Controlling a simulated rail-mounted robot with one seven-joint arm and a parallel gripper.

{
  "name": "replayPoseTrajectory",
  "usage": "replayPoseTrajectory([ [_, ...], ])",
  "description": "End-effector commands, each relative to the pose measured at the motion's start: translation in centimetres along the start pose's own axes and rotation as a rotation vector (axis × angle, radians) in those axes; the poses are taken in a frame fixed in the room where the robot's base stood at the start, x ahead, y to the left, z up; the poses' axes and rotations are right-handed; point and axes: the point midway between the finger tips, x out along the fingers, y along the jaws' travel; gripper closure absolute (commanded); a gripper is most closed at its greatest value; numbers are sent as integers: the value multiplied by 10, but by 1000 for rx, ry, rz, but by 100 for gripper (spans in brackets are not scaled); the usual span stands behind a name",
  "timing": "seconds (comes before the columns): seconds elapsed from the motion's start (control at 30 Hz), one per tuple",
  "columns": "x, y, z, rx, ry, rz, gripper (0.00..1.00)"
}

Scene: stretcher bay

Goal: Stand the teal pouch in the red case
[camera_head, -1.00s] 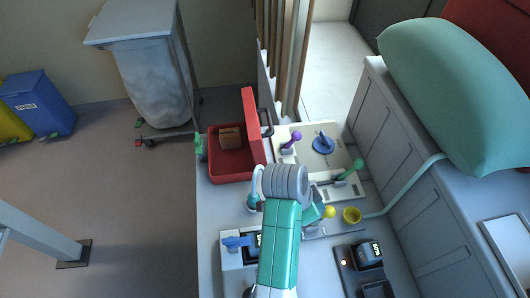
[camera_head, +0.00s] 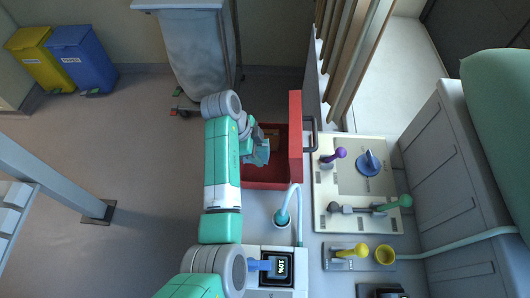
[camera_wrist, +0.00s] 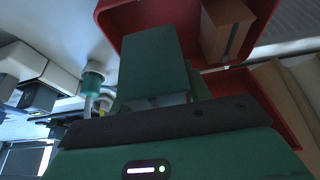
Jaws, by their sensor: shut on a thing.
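The red case (camera_head: 267,184) stands open on the worktop in the head view, its lid (camera_head: 295,140) raised on the right. My gripper (camera_head: 257,150) reaches in from the left and is shut on the teal pouch (camera_head: 261,154), over the case's left part. In the wrist view the pouch (camera_wrist: 155,62) is a dark teal block in front of the case (camera_wrist: 130,18). I cannot tell how far it is above the case floor. My gripper hides part of the case's left side.
A brown box (camera_head: 271,133) is inside the case at the back; it also shows in the wrist view (camera_wrist: 226,30). A panel (camera_head: 342,183) with purple, blue and green handles lies right of the lid. A teal-capped hose (camera_head: 282,218) and a screen unit (camera_head: 279,267) stand in front.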

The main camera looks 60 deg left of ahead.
Motion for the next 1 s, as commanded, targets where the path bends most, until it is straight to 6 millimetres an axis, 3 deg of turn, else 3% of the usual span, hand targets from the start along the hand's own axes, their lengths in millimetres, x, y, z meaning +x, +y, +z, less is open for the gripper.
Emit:
replayPoseTrajectory([
  [0.1, 28, 2, 11, -2, 0, 5, 81],
  [0.2, 43, 1, 17, -2, -1, 4, 81],
  [0.47, 55, 1, 23, -1, 0, 2, 81],
  [0.67, 84, 1, 35, -2, 0, 2, 81],
  [0.97, 87, 1, 36, -2, 0, 1, 81],
  [1.0, 87, 1, 36, -2, 0, 1, 51],
])
